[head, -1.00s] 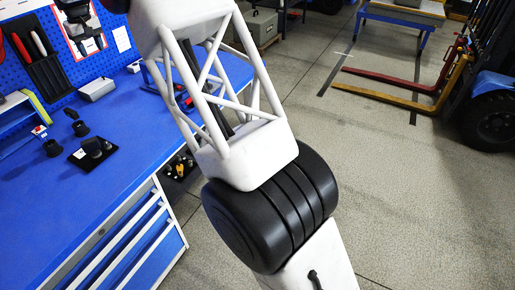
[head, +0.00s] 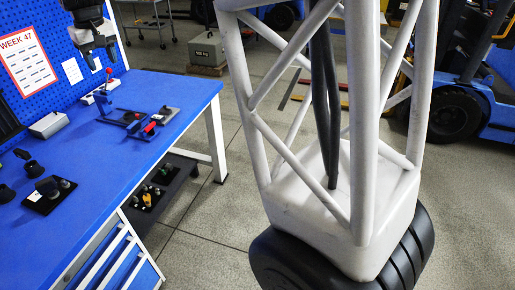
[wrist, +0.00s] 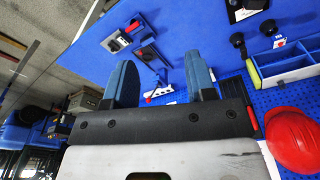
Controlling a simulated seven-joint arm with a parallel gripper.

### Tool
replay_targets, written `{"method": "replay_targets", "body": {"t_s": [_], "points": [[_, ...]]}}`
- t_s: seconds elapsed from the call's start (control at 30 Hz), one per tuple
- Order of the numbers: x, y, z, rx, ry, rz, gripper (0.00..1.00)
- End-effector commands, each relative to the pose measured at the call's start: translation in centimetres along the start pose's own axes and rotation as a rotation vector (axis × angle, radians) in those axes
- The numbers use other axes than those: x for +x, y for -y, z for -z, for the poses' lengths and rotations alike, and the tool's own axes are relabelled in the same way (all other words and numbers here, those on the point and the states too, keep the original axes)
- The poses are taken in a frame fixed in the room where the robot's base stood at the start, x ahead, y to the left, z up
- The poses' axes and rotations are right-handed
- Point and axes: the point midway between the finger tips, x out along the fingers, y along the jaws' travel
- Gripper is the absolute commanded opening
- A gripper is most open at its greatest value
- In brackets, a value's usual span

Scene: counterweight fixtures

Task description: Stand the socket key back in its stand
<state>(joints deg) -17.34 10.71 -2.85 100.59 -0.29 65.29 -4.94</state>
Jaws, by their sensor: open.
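My gripper (head: 98,50) hangs above the back of the blue bench in the head view. In the wrist view its two blue-grey fingers (wrist: 160,78) stand wide apart with nothing between them touching. A blue fixture with red parts (head: 130,118) lies on the bench, and it also shows in the wrist view (wrist: 145,55).
A grey box (head: 48,125) stands near the blue pegboard (head: 62,90). The middle of the bench (head: 95,165) is clear. A red helmet (wrist: 292,140) shows in the wrist view.

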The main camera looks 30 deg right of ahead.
Motion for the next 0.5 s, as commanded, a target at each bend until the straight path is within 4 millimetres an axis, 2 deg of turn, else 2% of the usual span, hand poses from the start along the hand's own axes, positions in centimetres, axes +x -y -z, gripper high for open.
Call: {"method": "replay_targets", "body": {"t_s": [0.03,0.2,0.5], "points": [[-0.8,-0.5,-1.6,0.010,-0.009,-0.002,0.51],[-1.8,-2.1,-6.2,0.046,-0.021,-0.007,0.51],[-2.6,-4.3,-14.5,0.112,-0.039,-0.015,0.51]]}}
